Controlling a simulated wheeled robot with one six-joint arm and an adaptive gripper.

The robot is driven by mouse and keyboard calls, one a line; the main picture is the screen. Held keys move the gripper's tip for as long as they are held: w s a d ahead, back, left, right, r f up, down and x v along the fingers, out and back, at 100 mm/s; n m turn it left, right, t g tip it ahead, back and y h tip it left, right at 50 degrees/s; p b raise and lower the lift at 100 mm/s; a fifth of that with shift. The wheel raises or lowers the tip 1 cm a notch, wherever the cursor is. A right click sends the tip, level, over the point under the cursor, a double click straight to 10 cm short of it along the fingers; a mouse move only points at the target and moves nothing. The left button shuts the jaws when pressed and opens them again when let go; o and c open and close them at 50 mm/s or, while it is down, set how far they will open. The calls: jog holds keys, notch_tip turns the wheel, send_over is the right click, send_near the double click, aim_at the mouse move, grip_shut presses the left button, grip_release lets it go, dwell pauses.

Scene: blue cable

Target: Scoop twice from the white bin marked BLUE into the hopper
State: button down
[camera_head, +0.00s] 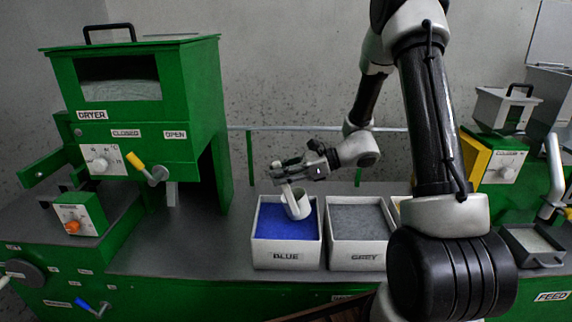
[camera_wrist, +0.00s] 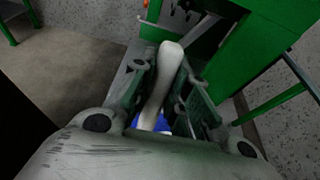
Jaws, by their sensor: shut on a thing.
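The white bin marked BLUE (camera_head: 286,257) stands on the grey bench and holds blue granules (camera_head: 284,222). A white scoop (camera_head: 296,204) is tilted over the bin's right half, at or just above the granules; I cannot tell whether it touches them. My gripper (camera_head: 290,180) is shut on the scoop's handle above the bin. In the wrist view, the pale handle (camera_wrist: 162,82) lies between my gripper's fingers (camera_wrist: 165,85), with a bit of blue below. The scoop's contents are hidden. A grey hopper (camera_head: 503,107) with a black handle stands at the far right; I cannot tell if it is the task's hopper.
A bin marked GREY (camera_head: 360,240) stands right beside the BLUE bin. A third bin is mostly hidden behind my arm. The green DRYER (camera_head: 140,105) with a yellow-handled lever (camera_head: 135,160) rises at the left. A metal tray (camera_head: 535,245) lies at the right near the FEED label.

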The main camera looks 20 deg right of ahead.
jog(key=w+a+f, duration=0.1)
jog(key=a+f, duration=0.2)
jog(key=f, duration=0.2)
jog(key=w+a+f+h, duration=0.1)
jog(key=a+f, duration=0.1)
jog(key=f, duration=0.3)
jog(key=shift+a+f, duration=0.25)
jog(key=shift+a, duration=0.15)
dwell(1.2)
jog(key=d+r+y, duration=0.1)
jog(key=d+r, duration=0.1)
jog(key=r, duration=0.3)
jog(key=s+d+r+y, duration=0.1)
jog(key=d+r, duration=0.2)
jog(key=r, duration=0.3)
jog(key=s+d+r+t+y, duration=0.1)
jog(key=d+r+y, duration=0.1)
jog(key=r, duration=0.4)
jog(key=shift+s+d, duration=0.25)
jog(key=shift+s+d+r+y, duration=0.1)
jog(key=shift+d+r+y, duration=0.05)
jog(key=shift+r, duration=0.35)
jog(key=shift+s+d+r+y, duration=0.1)
jog(key=shift+d+r+y, duration=0.05)
jog(key=shift+r, duration=0.35)
jog(key=shift+w, duration=0.15)
